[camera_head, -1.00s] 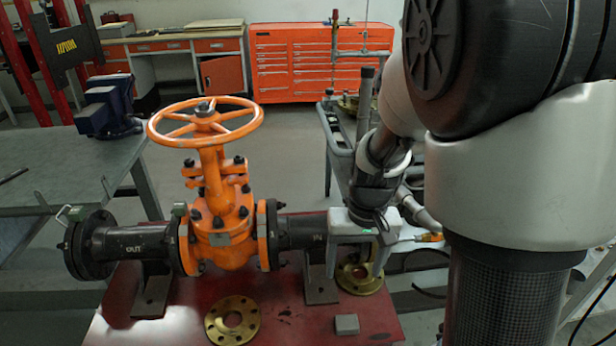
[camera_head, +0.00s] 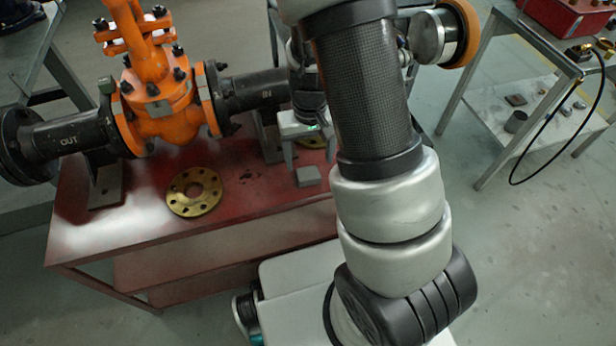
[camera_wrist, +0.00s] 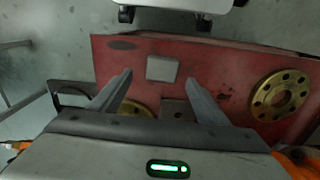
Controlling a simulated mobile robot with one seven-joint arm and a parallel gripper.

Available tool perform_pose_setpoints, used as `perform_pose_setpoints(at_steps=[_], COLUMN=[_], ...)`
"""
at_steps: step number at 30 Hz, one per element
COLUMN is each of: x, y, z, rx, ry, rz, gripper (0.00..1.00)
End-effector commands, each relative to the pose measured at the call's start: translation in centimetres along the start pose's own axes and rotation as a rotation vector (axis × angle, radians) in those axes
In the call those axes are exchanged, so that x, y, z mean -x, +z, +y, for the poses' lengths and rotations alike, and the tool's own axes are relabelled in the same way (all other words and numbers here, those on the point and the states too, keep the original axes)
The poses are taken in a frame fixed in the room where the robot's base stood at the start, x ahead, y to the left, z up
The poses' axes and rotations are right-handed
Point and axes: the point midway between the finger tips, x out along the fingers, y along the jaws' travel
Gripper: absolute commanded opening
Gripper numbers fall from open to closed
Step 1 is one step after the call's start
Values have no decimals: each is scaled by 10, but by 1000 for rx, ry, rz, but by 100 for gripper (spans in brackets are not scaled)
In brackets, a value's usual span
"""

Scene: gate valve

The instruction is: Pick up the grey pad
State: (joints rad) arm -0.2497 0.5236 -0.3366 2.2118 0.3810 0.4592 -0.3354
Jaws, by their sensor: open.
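The grey pad (camera_head: 308,176) is a small flat block lying near the front edge of the red table top (camera_head: 120,215). It also shows whole in the wrist view (camera_wrist: 162,69), just beyond and between my fingertips. My gripper (camera_head: 310,163) is open and empty, with its fingers pointing down just behind the pad in the head view. In the wrist view my gripper (camera_wrist: 158,78) has its two fingers spread wider than the pad. I cannot tell how high the fingertips are above the table.
A brass flange (camera_head: 207,201) lies left of the pad. Another brass flange (camera_wrist: 134,106) is partly hidden by my gripper. The orange gate valve (camera_head: 160,115) with black pipes stands behind. A metal side table (camera_head: 478,140) stands to the right.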

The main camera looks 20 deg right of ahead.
Motion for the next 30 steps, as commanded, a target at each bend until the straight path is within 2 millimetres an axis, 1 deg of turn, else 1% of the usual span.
perform_pose_setpoints(at_steps=[4,9,11,13,19,23,24,27,30], x=[-15,-42,-49,-52,-51,-51,-51,-51,-51], y=[1,2,2,1,1,1,1,1,1], z=[-2,-4,-4,-4,-4,-4,-4,-4,-4], rx=[0,1,0,1,1,1,1,1,1], ry=[0,0,-1,-1,-1,-1,-1,-1,-1], rz=[-3,-3,-2,-1,0,0,0,0,0], gripper=[69,69,69,69,69,47,40,25,24])
